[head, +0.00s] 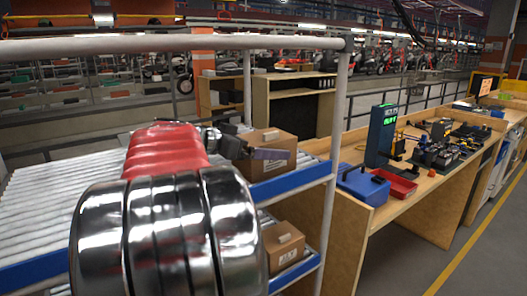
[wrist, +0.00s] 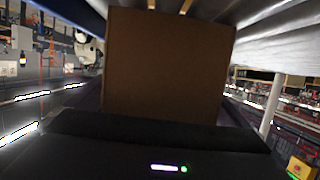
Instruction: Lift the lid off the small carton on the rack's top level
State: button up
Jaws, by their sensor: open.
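The small brown carton (head: 281,143) stands on the rollers at the right end of the rack's top level, near the blue edge rail. In the wrist view the same carton (wrist: 170,65) fills the middle, close in front of the camera, with its plain side showing. My gripper (head: 266,148) is at the carton's left and near side, with a grey finger across the near face. The jaws are open and hold nothing. The arm hides part of the carton's left side. I cannot tell whether the fingers touch the carton.
The rack (head: 249,42) has a grey top rail and a right post beside the carton. A second carton (head: 285,243) sits on the level below. Rollers left of my arm are clear.

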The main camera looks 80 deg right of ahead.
jog(key=c, duration=1)
